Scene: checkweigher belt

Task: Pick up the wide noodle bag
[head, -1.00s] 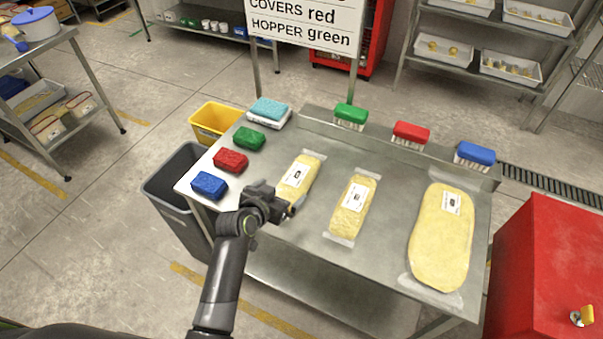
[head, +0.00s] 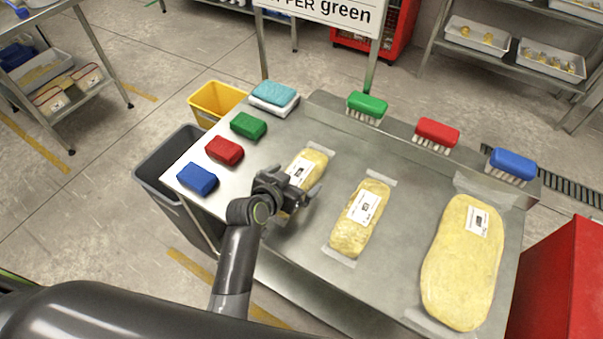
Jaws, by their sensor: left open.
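The wide noodle bag (head: 462,262) lies flat at the right end of the steel table. It is large, yellow, with a white label and clear sealed ends. Two narrower noodle bags lie to its left, one in the middle (head: 352,232) and one further left (head: 314,160). My left gripper (head: 307,203) is open and empty. It is over the near end of the leftmost bag and hides part of it; I cannot tell whether it touches. It is well to the left of the wide bag. My right gripper is not in view.
Blue, red and green sponges (head: 224,150) line the table's (head: 288,262) left edge. Green, red and blue brushes (head: 436,133) stand along the back. A grey bin (head: 165,160) and a yellow bin (head: 213,100) stand left. A red cabinet (head: 560,285) stands close on the right.

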